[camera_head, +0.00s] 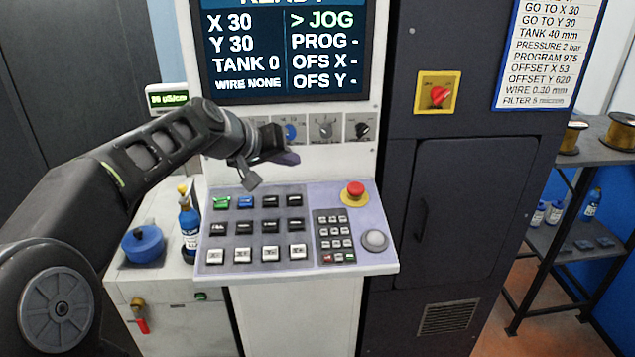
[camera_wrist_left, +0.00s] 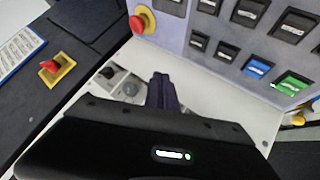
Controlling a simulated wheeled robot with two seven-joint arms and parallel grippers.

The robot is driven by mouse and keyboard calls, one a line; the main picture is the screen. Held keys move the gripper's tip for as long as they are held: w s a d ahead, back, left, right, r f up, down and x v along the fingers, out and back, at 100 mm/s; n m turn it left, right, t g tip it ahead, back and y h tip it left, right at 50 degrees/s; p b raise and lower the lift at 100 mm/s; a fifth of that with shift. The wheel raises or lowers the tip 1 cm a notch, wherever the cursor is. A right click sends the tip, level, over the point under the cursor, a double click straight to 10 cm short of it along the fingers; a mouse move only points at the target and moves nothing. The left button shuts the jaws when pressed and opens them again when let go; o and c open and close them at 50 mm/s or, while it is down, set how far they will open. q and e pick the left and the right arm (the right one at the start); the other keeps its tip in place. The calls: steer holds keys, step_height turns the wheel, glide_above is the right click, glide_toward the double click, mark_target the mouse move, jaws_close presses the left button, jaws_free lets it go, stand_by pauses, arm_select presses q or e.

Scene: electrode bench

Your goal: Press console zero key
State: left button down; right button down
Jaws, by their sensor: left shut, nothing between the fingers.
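The console panel (camera_head: 310,187) slopes out below the screen, with a small dark number keypad (camera_head: 336,237) on its right half. The keypad labels are too small to read, so I cannot tell which key is zero. My left gripper (camera_head: 287,158) is shut and empty, above the panel's back edge and apart from the keys. In the left wrist view the shut fingers (camera_wrist_left: 162,90) point toward the panel, with the green key (camera_wrist_left: 292,84) and blue key (camera_wrist_left: 257,67) to the right. My right gripper is not in view.
A red emergency button (camera_head: 355,190) stands just behind the keypad, and a grey round knob (camera_head: 375,240) is to its right. The screen (camera_head: 290,55) reads X 30, Y 30 and JOG. A blue bottle (camera_head: 189,226) stands left of the panel. Space above the keypad is clear.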

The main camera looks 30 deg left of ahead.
mark_target(291, 203)
arm_select(q)
steer(key=shift+w+r, duration=0.15)
steer(key=shift+w, duration=0.1)
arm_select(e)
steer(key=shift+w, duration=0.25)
arm_select(q)
steer(key=shift+s, duration=0.1)
